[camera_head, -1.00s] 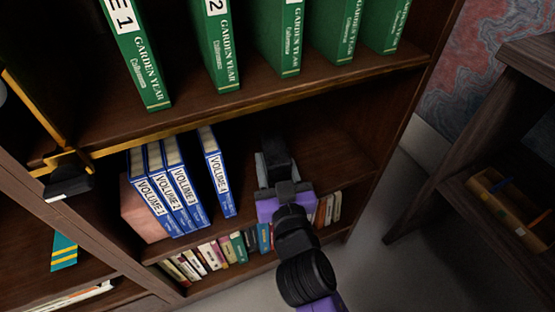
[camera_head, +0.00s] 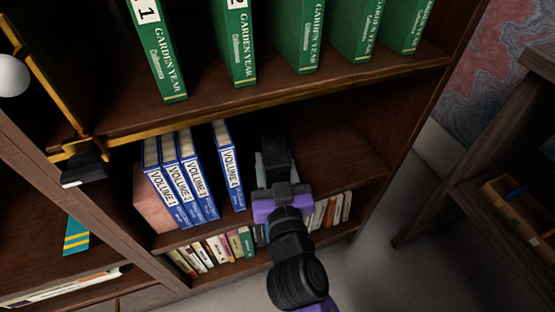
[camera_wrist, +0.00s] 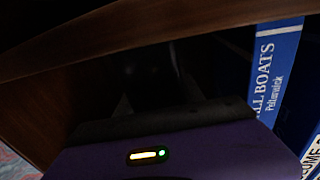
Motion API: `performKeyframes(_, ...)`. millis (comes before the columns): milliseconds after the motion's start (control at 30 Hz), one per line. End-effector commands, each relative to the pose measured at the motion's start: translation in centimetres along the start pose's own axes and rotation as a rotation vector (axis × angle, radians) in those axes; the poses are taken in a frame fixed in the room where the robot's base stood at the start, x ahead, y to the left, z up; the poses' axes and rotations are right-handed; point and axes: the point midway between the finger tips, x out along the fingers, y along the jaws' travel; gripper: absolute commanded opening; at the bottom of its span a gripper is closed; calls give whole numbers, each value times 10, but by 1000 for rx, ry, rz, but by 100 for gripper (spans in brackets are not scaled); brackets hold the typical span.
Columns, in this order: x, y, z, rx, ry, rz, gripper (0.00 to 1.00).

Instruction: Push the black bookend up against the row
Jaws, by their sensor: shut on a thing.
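The black bookend (camera_head: 273,150) stands on the middle shelf, dark and partly hidden by my gripper. My gripper (camera_head: 274,176) is shut on it, just right of the book Volume 4 (camera_head: 229,168). A narrow gap seems to remain between the gripper and that book. Volume 1 (camera_head: 162,195), Volume 2 (camera_head: 181,190) and Volume 3 (camera_head: 201,185) stand together, tilted slightly, with a gap before Volume 4. In the wrist view the bookend (camera_wrist: 150,65) is a dark shape ahead of the gripper, and a blue spine (camera_wrist: 275,75) stands at the right.
A pink block (camera_head: 153,203) stands left of Volume 1. Smaller books (camera_head: 215,248) line the shelf below. The middle shelf right of my gripper (camera_head: 345,150) is free.

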Motion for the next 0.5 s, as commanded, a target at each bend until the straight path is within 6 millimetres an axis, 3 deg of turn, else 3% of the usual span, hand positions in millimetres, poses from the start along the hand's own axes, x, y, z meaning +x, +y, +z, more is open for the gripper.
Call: performKeyframes(500, -4, -17, 3, 1, -5, -6, 0)
